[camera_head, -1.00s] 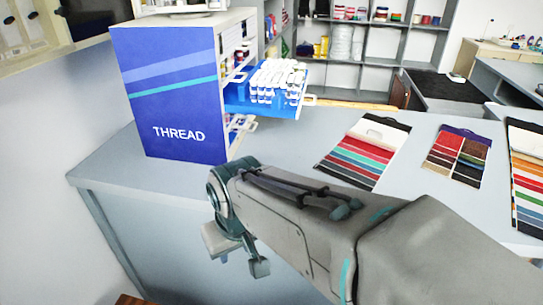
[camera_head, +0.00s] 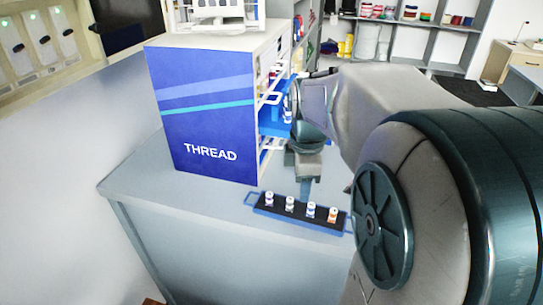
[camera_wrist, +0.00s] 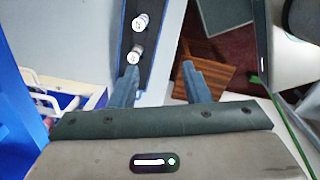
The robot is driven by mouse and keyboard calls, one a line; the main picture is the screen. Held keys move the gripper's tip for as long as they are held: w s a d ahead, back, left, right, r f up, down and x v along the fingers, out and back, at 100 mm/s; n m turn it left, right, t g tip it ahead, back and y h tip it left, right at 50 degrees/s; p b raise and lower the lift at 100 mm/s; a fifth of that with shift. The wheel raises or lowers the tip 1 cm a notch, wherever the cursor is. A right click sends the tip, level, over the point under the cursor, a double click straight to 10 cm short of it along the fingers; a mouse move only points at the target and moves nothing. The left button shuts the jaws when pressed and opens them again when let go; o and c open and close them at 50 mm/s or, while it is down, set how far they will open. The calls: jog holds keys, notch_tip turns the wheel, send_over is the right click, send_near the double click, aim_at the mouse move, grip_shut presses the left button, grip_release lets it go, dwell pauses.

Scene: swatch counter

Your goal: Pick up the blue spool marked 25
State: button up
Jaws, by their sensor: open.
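A small black tray with a blue rim (camera_head: 344,222) lies on the counter in front of the thread cabinet. Several white-topped spools stand upright in a row on it, with coloured bands: one at the left end (camera_head: 269,199), one bluish (camera_head: 311,209) and one orange-red at the right end (camera_head: 332,214). I cannot read any number, so the spool marked 25 cannot be told. My gripper (camera_head: 306,190) is above and behind the tray, pointing down. In the wrist view, my gripper (camera_wrist: 160,82) is open and empty, its left finger beside the nearer spool (camera_wrist: 134,55); another spool (camera_wrist: 139,22) stands beyond.
The blue thread cabinet (camera_head: 205,110) stands close to the left of my gripper. Its open blue drawer (camera_head: 272,124) juts out behind the gripper, partly hidden by my arm. The grey counter (camera_head: 165,190) is clear left of the tray, and its front edge is near.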

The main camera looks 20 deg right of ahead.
jog(key=w+d+r+n+p, duration=0.2)
jog(key=w+d+r+n, duration=0.1)
jog(key=d+n, duration=0.1)
jog(key=n, duration=0.2)
send_over(312, 205)
jog(key=shift+g, duration=0.3)
jog(key=f, duration=0.8)
jog(key=shift+w+f, duration=0.25)
jog(key=shift+f, duration=0.05)
jog(key=shift+s+f+p, duration=0.2)
jog(key=shift+f+p, duration=0.6)
jog(key=shift+f, duration=1.9)
grip_shut()
